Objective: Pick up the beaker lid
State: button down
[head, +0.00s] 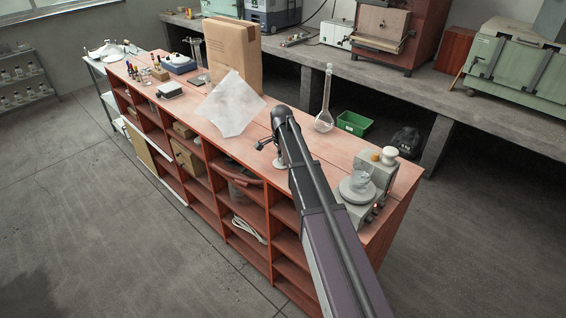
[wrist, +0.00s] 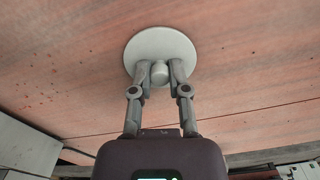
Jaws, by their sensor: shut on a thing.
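The beaker lid (wrist: 160,50) is a pale grey round disc with a small knob in its middle. In the wrist view my gripper (wrist: 159,72) is shut on the knob, one finger on each side. In the head view my gripper (head: 274,151) is over the wooden bench top, and the lid (head: 280,163) shows partly beneath it. The lid lies flat, at or very near the bench surface; I cannot tell whether there is a gap. My arm hides part of the bench around it.
A glass flask (head: 324,103) stands behind my gripper to the right. A grey device (head: 364,193) with glassware on it is at the near right end. A translucent sheet (head: 230,104) and a cardboard bag (head: 232,55) stand to the left. The bench around the lid is mostly clear.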

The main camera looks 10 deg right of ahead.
jog(key=shift+r, duration=0.25)
notch_tip(320, 180, up, 4)
jog(key=p, duration=0.4)
jog(key=shift+f, duration=0.15)
jog(key=s+p, duration=0.1)
jog(key=s, duration=1.5)
jog(key=shift+a+r, duration=0.35)
jog(key=shift+r, duration=0.05)
jog(key=shift+r, duration=0.15)
jog(key=shift+r+p, duration=1.4)
jog(key=shift+p, duration=0.15)
jog(key=shift+a, duration=0.1)
